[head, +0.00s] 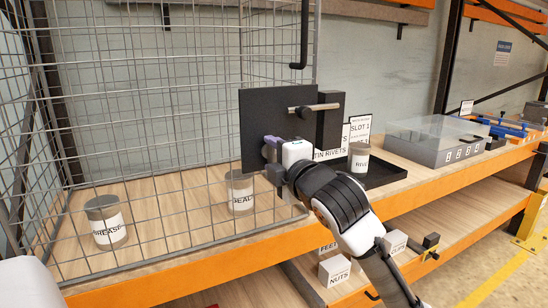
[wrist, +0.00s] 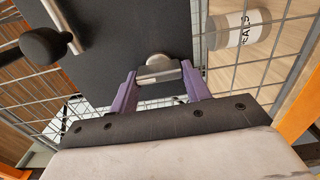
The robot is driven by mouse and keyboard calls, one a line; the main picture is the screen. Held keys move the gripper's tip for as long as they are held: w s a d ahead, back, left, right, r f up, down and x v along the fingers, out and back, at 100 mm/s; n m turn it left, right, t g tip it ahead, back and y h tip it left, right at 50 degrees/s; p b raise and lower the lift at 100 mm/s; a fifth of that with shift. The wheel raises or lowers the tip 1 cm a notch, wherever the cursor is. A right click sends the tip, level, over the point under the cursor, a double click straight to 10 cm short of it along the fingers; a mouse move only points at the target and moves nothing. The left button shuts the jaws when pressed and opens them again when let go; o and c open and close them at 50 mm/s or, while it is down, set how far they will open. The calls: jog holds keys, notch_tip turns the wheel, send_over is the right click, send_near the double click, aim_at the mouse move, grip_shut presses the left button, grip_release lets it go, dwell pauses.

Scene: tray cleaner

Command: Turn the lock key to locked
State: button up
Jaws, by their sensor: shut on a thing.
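The lock key (wrist: 158,70) is a small grey metal piece with a rounded knob on the black lock plate (wrist: 125,30). My gripper (wrist: 160,77) is shut on it, one purple finger on either side. In the head view the black plate (head: 262,105) stands upright at the cage's front right corner, and my gripper (head: 272,148) is at its lower part. The key is mostly hidden there by my gripper. I cannot read any locked or unlocked mark.
Wire mesh (head: 150,130) encloses a grease can (head: 105,222) and a seals can (head: 240,192). A black tray (head: 385,172) with a rivets can (head: 359,158) is to the right. An orange shelf edge (head: 190,268) runs below.

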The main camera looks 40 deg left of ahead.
jog(key=o, duration=1)
jog(key=shift+c, duration=0.2)
jog(key=b+v, duration=0.2)
jog(key=v, duration=1.2)
jog(key=shift+a, duration=0.1)
